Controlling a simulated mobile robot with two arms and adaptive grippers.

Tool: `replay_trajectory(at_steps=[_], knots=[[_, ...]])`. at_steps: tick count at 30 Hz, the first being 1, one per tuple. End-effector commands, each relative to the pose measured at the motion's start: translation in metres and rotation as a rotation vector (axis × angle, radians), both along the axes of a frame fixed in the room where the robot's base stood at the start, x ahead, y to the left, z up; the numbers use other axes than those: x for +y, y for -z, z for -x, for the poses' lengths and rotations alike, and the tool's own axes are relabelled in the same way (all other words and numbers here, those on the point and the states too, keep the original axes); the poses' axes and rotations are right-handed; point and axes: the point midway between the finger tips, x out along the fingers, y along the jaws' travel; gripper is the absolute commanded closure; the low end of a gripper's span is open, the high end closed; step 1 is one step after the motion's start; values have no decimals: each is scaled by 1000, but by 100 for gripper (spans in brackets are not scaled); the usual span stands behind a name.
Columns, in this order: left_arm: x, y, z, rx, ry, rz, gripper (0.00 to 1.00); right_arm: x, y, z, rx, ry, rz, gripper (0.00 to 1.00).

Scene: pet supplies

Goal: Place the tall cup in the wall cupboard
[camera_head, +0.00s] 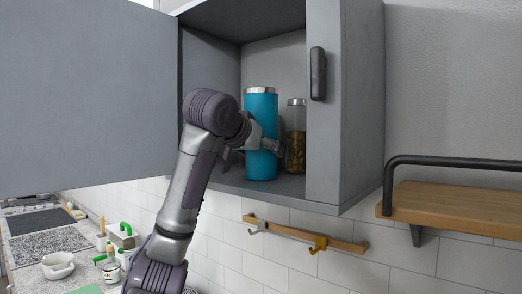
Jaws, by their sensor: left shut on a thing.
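The tall cup (261,151) is a blue cylinder with a silver rim. It is upright inside the grey wall cupboard (341,120), near the cupboard floor; I cannot tell whether its base touches. My left gripper (268,147) is shut on the cup, coming in from the left; its fingers are partly hidden by the cup and my arm. The cupboard's left door (88,95) stands wide open. The right door panel with a dark handle (318,74) covers the right part. My right gripper is not in view.
A glass jar (296,137) with a silver lid stands in the cupboard just right of the cup. Below are a hook rail (304,235) and a wooden shelf (462,205) at right. A counter with a white pot (58,266) is at lower left.

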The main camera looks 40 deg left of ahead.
Motion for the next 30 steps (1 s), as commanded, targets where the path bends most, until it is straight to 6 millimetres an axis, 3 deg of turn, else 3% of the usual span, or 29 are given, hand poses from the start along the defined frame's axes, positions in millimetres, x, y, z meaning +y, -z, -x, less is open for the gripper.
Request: replay_trajectory(at_steps=[9, 10, 13, 25, 30], knots=[[0, 3, 0, -1, 1, 0, 67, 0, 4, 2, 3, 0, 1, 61], [0, 3, 0, 1, 1, 1, 16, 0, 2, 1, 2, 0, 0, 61], [0, 2, 0, 1, 1, 1, 0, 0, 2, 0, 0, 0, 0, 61], [0, -3, 0, 0, 1, 1, 0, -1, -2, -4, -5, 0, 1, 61], [-8, -9, 21, -5, 2, 0, 0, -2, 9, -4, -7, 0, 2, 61]])
